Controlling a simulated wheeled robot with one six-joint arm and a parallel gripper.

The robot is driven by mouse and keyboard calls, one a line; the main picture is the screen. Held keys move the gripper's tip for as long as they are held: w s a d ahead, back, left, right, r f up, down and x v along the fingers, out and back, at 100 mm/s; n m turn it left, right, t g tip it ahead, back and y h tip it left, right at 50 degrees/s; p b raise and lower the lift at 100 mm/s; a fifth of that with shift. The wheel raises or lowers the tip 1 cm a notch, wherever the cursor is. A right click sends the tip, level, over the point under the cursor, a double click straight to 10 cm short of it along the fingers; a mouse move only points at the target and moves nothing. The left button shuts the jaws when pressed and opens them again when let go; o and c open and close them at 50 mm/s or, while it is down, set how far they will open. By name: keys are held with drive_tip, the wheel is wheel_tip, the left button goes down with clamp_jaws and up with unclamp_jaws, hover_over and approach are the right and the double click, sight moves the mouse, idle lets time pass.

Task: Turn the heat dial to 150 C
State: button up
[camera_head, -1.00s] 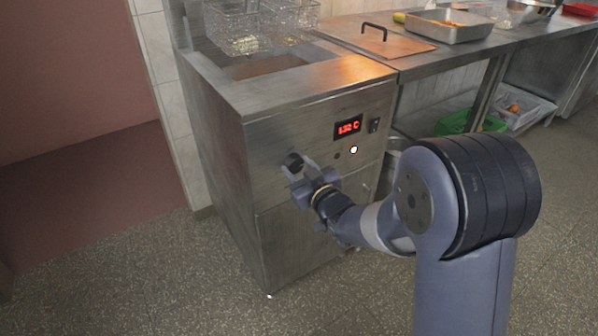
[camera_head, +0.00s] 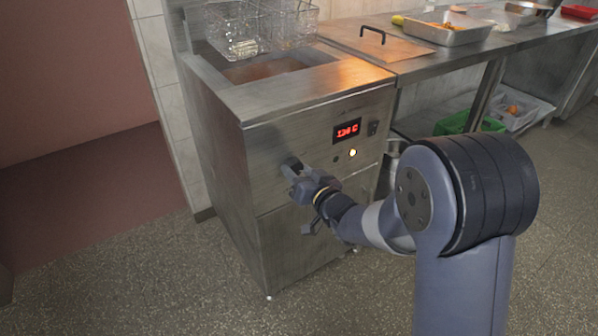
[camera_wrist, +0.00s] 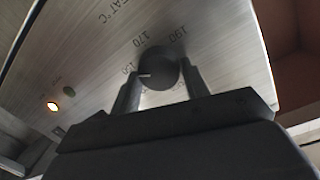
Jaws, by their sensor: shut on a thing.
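The heat dial (camera_wrist: 157,68) is a dark round knob on the fryer's steel front. My gripper (camera_wrist: 160,85) is shut on it, one finger at each side. The dial's white pointer line lies close to a printed number that starts with 15 and is partly hidden. The marks 170 and 190 show beside the dial. In the head view my gripper (camera_head: 294,174) covers most of the dial (camera_head: 289,163). The red display (camera_head: 347,131) seems to read about 136 C; its last digit is blurred.
A lit indicator lamp (camera_head: 352,153) and a switch (camera_head: 373,128) sit right of the dial on the fryer (camera_head: 300,108). Wire baskets (camera_head: 232,32) hang above its vat. A steel counter (camera_head: 450,58) with trays extends right. The floor in front is clear.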

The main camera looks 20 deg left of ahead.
drive_tip(key=o, duration=1)
drive_tip(key=p+v, duration=0.1)
drive_tip(key=v, duration=1)
drive_tip(key=shift+f, duration=0.1)
drive_tip(key=shift+w+a, duration=0.15)
drive_tip(key=b+x, duration=0.1)
drive_tip(key=x, duration=0.9)
drive_tip(key=shift+w+a, duration=0.25)
drive_tip(key=shift+a, duration=0.05)
drive_tip(key=shift+d, duration=0.1)
drive_tip(key=shift+s, duration=0.1)
